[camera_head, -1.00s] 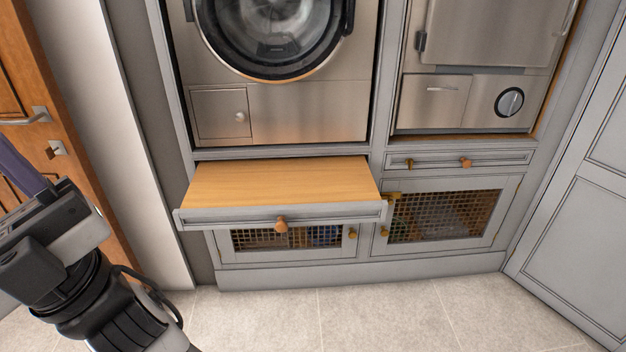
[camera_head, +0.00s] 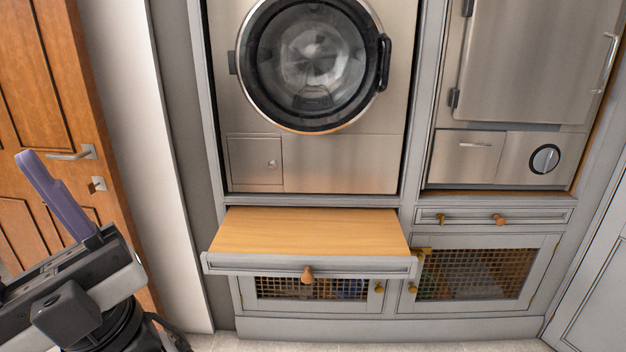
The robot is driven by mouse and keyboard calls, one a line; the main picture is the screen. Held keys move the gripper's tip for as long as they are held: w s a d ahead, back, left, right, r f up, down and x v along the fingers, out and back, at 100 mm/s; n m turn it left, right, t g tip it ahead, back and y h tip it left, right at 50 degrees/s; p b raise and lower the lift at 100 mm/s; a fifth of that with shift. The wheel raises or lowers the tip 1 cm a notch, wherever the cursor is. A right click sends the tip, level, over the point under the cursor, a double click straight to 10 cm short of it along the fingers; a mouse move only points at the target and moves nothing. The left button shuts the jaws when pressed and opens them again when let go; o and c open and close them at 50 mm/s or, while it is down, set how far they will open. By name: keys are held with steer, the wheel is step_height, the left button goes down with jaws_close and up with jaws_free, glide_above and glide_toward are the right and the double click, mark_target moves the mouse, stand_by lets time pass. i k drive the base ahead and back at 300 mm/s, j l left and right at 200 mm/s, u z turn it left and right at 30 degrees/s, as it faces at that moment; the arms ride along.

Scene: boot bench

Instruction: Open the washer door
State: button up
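The washer (camera_head: 345,164) is a steel front-loader set in a grey cabinet at the upper middle. Its round glass door (camera_head: 308,62) has a dark rim and looks shut. A black door handle (camera_head: 384,62) sits on the door's right side, and a hinge shows on its left. My gripper (camera_head: 55,195) is at the lower left, well apart from the washer. One purple finger shows, pointing up and left. The other finger is not clearly seen, so I cannot tell its opening. Nothing visible is held.
A pull-out wooden shelf (camera_head: 307,232) with a knob juts out below the washer. A second steel appliance (camera_head: 530,60) stands to the right, above a small drawer (camera_head: 545,216) and mesh-front cupboards (camera_head: 475,273). A wooden door (camera_head: 40,75) is at the left.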

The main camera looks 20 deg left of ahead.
mark_target(243, 61)
steer(key=i+l, duration=0.2)
steer(key=i, duration=0.2)
steer(key=i+l, duration=0.2)
steer(key=i, duration=0.15)
steer(key=i+l, duration=0.25)
steer(key=i, duration=0.15)
